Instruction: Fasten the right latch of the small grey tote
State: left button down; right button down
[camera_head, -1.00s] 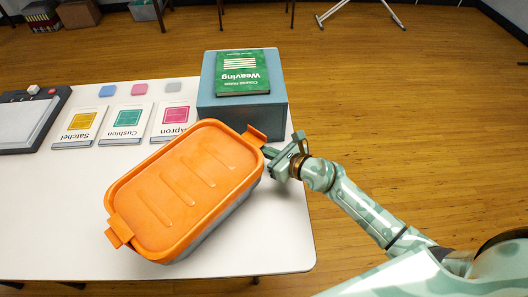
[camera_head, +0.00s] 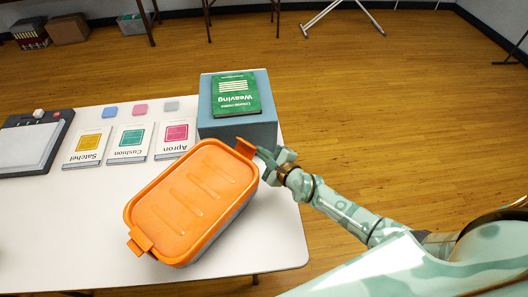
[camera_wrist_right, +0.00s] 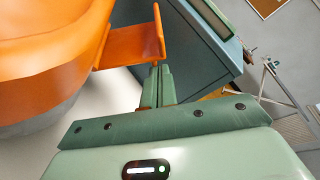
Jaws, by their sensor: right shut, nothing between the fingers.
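The small grey tote (camera_head: 228,222) stands on the white table, turned diagonally, with an orange lid (camera_head: 195,190) on top. Its right latch (camera_head: 245,148) is an orange flap sticking outward from the lid's far right end. The left latch (camera_head: 139,242) is at the near left end. My right gripper (camera_head: 262,154) is shut and empty beside the right latch. In the right wrist view, the closed fingertips (camera_wrist_right: 157,72) sit right by the outer edge of the flap (camera_wrist_right: 135,45); I cannot tell if they touch it. My left gripper is not in view.
A blue-grey box (camera_head: 240,129) with a green Weaving book (camera_head: 235,97) on it stands just behind the right latch. Booklets, including the Apron one (camera_head: 176,137), lie at the back. A tablet-like device (camera_head: 32,145) is at far left. The table's front left is clear.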

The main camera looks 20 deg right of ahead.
jog(key=shift+s+a+r+n+t+h+p, duration=0.15)
jog(key=shift+a+r+n+t+h+p, duration=0.15)
jog(key=shift+r+n+p, duration=0.45)
jog(key=shift+s+a+r+n+t+h+p, duration=0.1)
jog(key=shift+a+r+n+t+p, duration=0.25)
jog(key=shift+n, duration=0.8)
jog(key=shift+d+r, duration=0.1)
